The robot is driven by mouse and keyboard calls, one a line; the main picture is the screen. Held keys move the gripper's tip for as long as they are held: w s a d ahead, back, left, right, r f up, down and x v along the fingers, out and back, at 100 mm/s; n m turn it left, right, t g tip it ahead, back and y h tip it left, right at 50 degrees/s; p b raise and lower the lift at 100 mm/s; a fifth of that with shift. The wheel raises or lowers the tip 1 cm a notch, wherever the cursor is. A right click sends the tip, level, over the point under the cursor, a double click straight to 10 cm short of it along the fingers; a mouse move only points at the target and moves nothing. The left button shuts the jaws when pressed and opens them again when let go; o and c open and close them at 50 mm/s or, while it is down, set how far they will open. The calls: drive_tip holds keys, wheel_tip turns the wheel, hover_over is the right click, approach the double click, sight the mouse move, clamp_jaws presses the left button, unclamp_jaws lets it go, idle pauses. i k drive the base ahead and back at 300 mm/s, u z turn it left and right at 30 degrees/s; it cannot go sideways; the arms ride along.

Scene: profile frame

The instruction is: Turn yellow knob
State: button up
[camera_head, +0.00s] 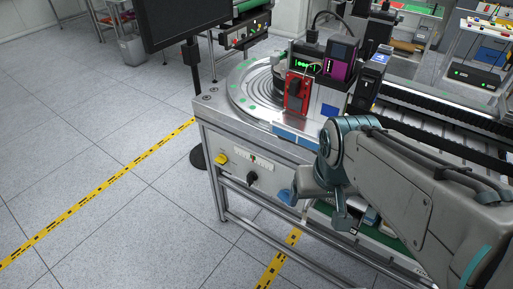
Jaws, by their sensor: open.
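The yellow knob (221,158) is on the left part of the workbench's front panel, in plain view. A black knob (252,178) is to its right, and a blue knob (285,197) is further right, close to my arm in the picture. My gripper (343,217) is at the end of my grey arm, in front of the bench and to the right of the knobs. It is open and apart from the yellow knob. Its fingers are small and hard to make out.
The bench (208,106) carries a round ringed plate (247,90), a red device (296,92) and a conveyor at right. A dark monitor (185,20) stands on a pole behind the bench's left corner. The floor at left is clear, with yellow tape (100,188).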

sight(222, 159)
drive_tip(key=z, duration=0.05)
drive_tip(key=k, duration=0.6)
drive_tip(key=u, duration=0.6)
drive_tip(key=i, duration=1.5)
drive_tip(key=z, duration=0.55)
